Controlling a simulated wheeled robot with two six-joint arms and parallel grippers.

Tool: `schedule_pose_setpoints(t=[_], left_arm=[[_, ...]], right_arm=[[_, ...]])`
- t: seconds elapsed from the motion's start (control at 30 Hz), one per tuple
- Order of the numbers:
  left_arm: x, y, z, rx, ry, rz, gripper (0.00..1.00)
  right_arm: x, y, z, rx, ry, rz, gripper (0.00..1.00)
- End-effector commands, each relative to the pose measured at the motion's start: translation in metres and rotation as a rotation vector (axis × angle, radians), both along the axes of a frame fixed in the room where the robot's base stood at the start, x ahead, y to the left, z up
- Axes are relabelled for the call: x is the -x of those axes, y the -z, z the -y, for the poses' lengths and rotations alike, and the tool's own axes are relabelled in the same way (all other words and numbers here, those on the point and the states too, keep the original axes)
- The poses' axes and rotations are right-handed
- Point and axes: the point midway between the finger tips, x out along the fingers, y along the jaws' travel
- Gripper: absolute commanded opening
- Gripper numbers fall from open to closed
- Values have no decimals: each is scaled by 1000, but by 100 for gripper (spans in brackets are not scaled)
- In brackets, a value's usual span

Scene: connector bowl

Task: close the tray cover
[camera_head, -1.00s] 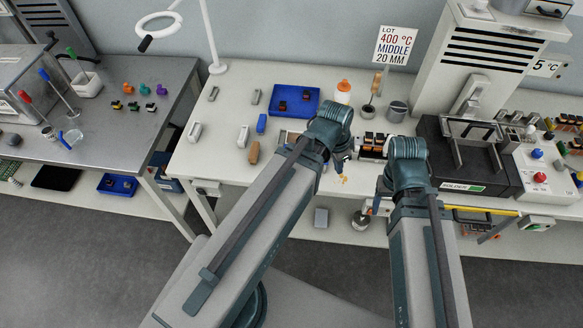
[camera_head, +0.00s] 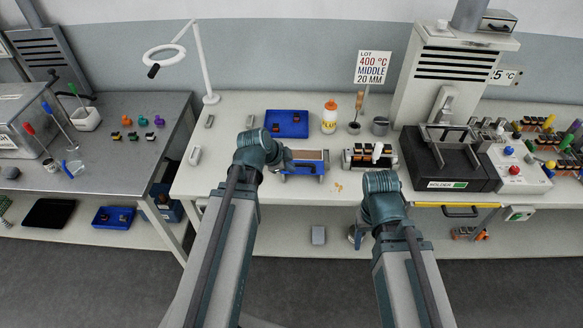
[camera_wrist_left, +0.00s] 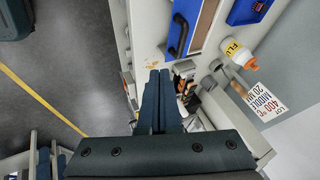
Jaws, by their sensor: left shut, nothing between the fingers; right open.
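A shallow blue tray (camera_head: 321,169) with a brown flat surface lies on the white bench, just right of my left gripper (camera_head: 286,162). In the left wrist view the tray shows at the top, with a blue edge (camera_wrist_left: 186,12) and a dark bar handle (camera_wrist_left: 179,36) along its near side. My left gripper (camera_wrist_left: 158,76) is shut and empty, its fingertips just below the handle and apart from it. I cannot tell the cover from the tray body. My right gripper (camera_head: 354,233) is mostly hidden behind its own wrist at the bench's front edge; it is open.
A rack of connectors (camera_head: 361,158) stands right of the tray, and the black solder machine (camera_head: 450,164) is farther right. A flux bottle (camera_head: 329,118), a grey cup (camera_head: 380,126) and a blue bin (camera_head: 287,123) stand behind. The bench left of the tray is fairly clear.

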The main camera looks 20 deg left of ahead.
Motion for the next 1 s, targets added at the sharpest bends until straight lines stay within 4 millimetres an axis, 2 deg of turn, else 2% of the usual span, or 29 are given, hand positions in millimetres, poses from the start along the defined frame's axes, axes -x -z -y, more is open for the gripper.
schedule_pose_setpoints(t=[0.63, 0.7, 0.8, 1.0], left_arm=[[-51, 87, 21, 0, 1, -1, 0], [-68, 82, 15, 0, -1, -1, 0], [-79, 84, 11, 0, -1, -2, 0], [-85, 84, 9, 0, -1, -2, 0]], right_arm=[[0, 87, 0, 0, 1, 0, 64], [0, 82, 0, 0, 1, 0, 64], [0, 84, 0, 0, 1, 0, 64], [0, 84, 0, 0, 1, 0, 64]])
